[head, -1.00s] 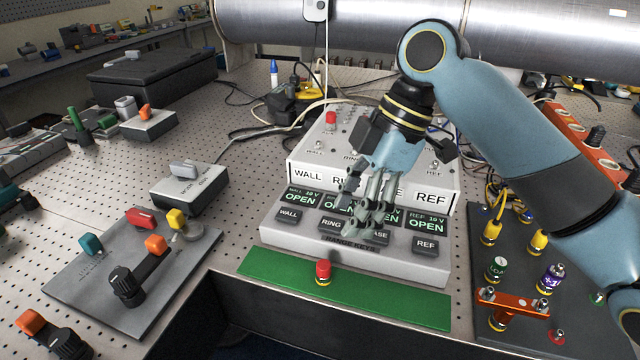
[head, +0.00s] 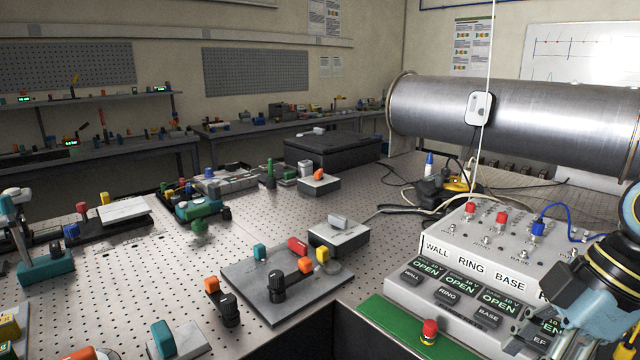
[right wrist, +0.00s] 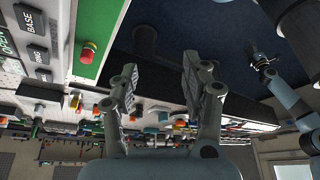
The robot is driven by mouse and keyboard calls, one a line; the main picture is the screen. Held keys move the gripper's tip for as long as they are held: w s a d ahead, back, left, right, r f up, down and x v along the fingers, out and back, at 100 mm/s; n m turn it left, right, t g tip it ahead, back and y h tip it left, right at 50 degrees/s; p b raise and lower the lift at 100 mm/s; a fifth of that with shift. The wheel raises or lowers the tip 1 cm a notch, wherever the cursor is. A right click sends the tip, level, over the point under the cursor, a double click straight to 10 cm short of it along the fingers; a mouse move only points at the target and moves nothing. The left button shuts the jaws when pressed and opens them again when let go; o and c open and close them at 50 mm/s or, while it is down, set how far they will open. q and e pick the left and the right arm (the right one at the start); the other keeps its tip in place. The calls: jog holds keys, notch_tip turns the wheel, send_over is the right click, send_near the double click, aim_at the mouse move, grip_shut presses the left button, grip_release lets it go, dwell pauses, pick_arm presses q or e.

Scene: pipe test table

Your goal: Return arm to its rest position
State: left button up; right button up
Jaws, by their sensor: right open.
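My right arm comes in at the right edge of the head view, and its gripper (head: 545,335) is partly cut off in the lower right corner, over the right end of the key panel. In the right wrist view my right gripper (right wrist: 158,68) has its fingers spread apart with nothing between them. A second gripper (right wrist: 263,62) on a blue arm, which looks like my left, shows small at the right of that view; its fingers are too small to judge. My left arm does not show in the head view.
The key panel (head: 410,291) has screens reading OPEN. A red button (head: 429,328) stands on the green strip (head: 385,318) in front. A grey plate (head: 240,275) with coloured clamps lies to the left. A large metal pipe (head: 540,115) spans behind. Bare perforated table lies between the left-hand fixtures.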

jog(key=s+d+f+m+t+h, duration=0.1)
jog(key=s+f+m+h, duration=0.15)
jog(key=s+m, duration=0.5)
jog(key=s+d+f+m+t+h, duration=0.1)
jog(key=s+f+m+h, duration=0.15)
jog(key=s+m, duration=0.5)
notch_tip(320, 180, down, 36)
jog(key=s+d+g+b, duration=0.1)
jog(key=s+d+b, duration=0.2)
jog(key=b, duration=0.6)
pick_arm(q)
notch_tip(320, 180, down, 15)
jog(key=b, duration=0.6)
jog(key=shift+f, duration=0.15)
pick_arm(e)
jog(key=s+f+g, duration=0.1)
jog(key=s+f, duration=1.6)
jog(key=f, duration=0.4)
jog(key=shift+s+d+n, duration=0.25)
jog(key=shift+d+n, duration=0.05)
jog(key=shift+d, duration=0.05)
